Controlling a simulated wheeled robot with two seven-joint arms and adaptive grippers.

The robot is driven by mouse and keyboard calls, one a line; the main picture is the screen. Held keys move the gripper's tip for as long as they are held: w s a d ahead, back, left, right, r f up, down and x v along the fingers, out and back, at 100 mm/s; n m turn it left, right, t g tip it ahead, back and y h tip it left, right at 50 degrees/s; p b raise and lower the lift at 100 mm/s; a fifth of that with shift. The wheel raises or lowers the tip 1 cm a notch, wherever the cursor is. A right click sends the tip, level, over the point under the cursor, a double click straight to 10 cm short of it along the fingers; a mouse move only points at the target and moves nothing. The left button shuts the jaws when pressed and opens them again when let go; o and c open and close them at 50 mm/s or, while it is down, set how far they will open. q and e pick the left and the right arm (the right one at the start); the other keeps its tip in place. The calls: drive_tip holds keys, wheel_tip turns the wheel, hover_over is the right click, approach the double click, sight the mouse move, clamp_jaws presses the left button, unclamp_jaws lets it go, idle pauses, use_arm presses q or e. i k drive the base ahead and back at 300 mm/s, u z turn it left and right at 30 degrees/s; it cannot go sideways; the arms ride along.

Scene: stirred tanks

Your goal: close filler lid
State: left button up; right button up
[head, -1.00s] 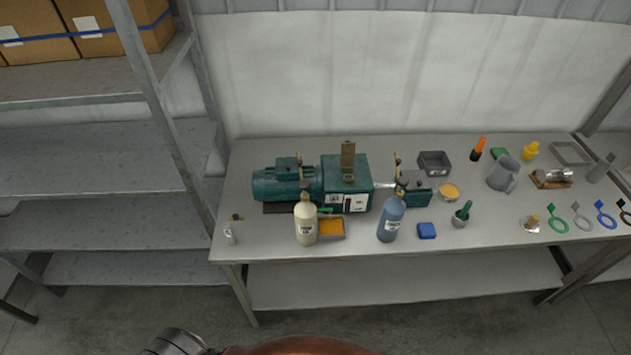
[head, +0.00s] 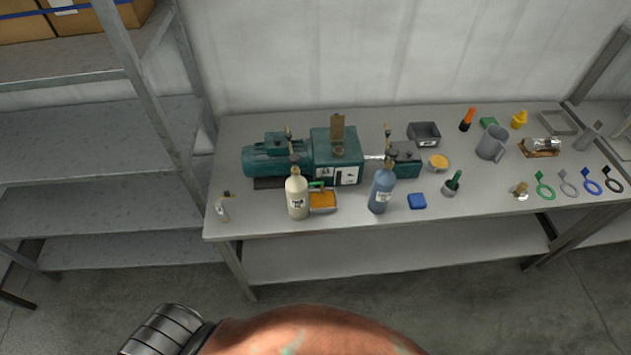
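The filler lid (head: 337,128) is a small brown plate standing upright on top of the green gearbox housing (head: 322,162) in the head view. It stands open behind the round filler opening (head: 340,152), which shows as a small ring. The housing is joined to a green motor (head: 268,160) on its left. Neither of my grippers shows in this view.
A cream bottle (head: 297,197) and a blue bottle (head: 381,192) stand in front of the housing. An orange-filled tray (head: 322,201) lies between them. A grey bin (head: 424,134), a jug (head: 492,143) and several tags are to the right. Metal shelving (head: 100,140) stands left.

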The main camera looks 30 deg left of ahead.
sight(337, 121)
drive_tip(key=z, duration=1.05)
drive_tip(key=k, duration=0.5)
drive_tip(key=u, duration=1.35)
